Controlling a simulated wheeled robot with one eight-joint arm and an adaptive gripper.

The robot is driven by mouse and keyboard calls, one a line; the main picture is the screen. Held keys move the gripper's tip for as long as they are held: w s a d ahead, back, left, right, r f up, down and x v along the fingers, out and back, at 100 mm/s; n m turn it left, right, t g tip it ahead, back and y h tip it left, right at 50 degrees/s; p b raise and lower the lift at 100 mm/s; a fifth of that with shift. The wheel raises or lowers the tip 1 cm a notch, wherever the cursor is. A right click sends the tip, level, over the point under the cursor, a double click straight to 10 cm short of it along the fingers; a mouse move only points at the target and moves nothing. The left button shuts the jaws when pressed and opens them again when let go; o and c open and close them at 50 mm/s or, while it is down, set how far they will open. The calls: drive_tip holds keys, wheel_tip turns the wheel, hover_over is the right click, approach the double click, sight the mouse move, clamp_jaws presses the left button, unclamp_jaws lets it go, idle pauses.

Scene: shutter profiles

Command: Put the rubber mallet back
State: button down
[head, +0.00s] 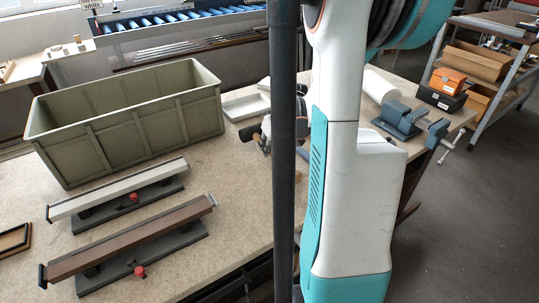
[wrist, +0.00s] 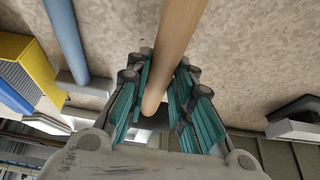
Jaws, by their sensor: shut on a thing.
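The rubber mallet's wooden handle (wrist: 178,35) runs from the top of the wrist view down between the teal-padded fingers of my gripper (wrist: 163,80). My gripper is shut on this handle, whose rounded end points toward the palm. The mallet's head is out of the wrist view. In the head view, a small dark piece (head: 250,133) shows beside the wrist above the bench; it may be the mallet head, but I cannot tell. My dark column and white-and-teal arm hide most of the gripper there.
A large olive crate (head: 150,130) stands on the workbench (head: 228,208). Two profiles, white (head: 120,188) and brown (head: 130,238), rest on dark stands in front. A blue-grey vise (head: 402,120) and a small white tray (head: 247,106) are further back. Bare bench lies right of the profiles.

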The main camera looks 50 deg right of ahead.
sight(278, 154)
wheel_tip(278, 154, down, 3)
drive_tip(key=shift+f+b, duration=0.1)
drive_tip(key=shift+b, duration=0.4)
drive_tip(key=c, duration=1.4)
unclamp_jaws()
drive_tip(key=p+v, duration=0.4)
drive_tip(key=v, duration=0.8)
drive_tip(key=shift+a+p, duration=0.1)
drive_tip(key=shift+p, duration=0.25)
